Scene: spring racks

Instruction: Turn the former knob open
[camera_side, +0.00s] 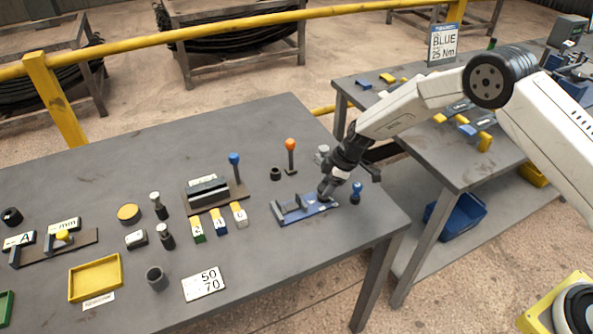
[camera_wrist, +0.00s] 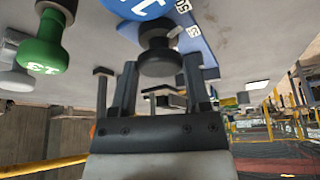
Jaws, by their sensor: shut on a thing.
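The former is a blue plate (camera_side: 305,212) with grey blocks on it, near the right end of the grey table in the side view. My gripper (camera_side: 326,190) is down at the plate's right end. In the wrist view a black waisted knob (camera_wrist: 160,52) stands between the two fingers of my gripper (camera_wrist: 158,85), and my gripper is shut on it. A blue strip with white number labels (camera_wrist: 200,45) runs beside the knob. In the side view my gripper hides the knob.
A blue-topped peg (camera_side: 356,192) stands just right of the plate. An orange-topped post (camera_side: 290,155) and a small black cup (camera_side: 275,174) stand behind it. A second table (camera_side: 440,150) stands to the right.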

